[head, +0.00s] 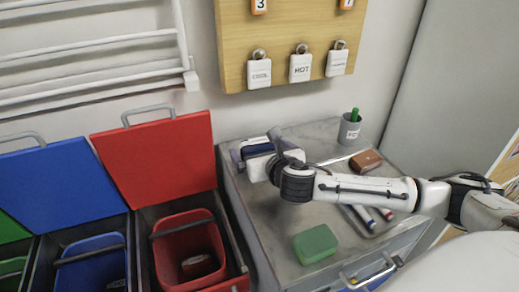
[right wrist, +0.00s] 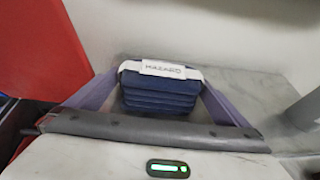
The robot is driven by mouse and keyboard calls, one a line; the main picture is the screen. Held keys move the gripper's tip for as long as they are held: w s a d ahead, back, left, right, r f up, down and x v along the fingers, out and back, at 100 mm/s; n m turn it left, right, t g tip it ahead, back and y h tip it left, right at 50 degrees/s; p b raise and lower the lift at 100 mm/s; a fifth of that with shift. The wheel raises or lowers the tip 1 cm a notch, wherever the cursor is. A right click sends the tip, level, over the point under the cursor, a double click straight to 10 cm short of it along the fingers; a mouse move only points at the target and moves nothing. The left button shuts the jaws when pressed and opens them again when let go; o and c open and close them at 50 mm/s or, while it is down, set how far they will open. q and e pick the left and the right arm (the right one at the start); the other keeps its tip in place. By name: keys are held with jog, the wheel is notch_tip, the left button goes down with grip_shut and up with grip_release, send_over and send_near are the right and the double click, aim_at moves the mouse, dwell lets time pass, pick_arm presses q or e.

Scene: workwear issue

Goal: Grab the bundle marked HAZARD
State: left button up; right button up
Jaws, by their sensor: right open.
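The bundle marked HAZARD (right wrist: 158,98) is a stack of folded navy cloth with a white band bearing the label, seen in the right wrist view. In the head view its navy edge (head: 258,149) shows at the back left of the grey counter, partly hidden by my gripper. My right gripper (head: 255,145) is open around the bundle, with one purple-grey finger on each side. In the right wrist view small gaps seem to remain beside the cloth; I cannot tell whether either finger touches it. My left gripper is not in view.
The counter (head: 275,228) also holds a green block (head: 315,244), a brown block (head: 365,160), a tray of markers (head: 372,222) and a grey cup (head: 349,131). Open red (head: 160,160) and blue (head: 62,190) lidded bins stand left. Tags hang from a wooden board (head: 290,25) above.

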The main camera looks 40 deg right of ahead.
jog(key=c, duration=1.1)
jog(key=shift+r, duration=0.1)
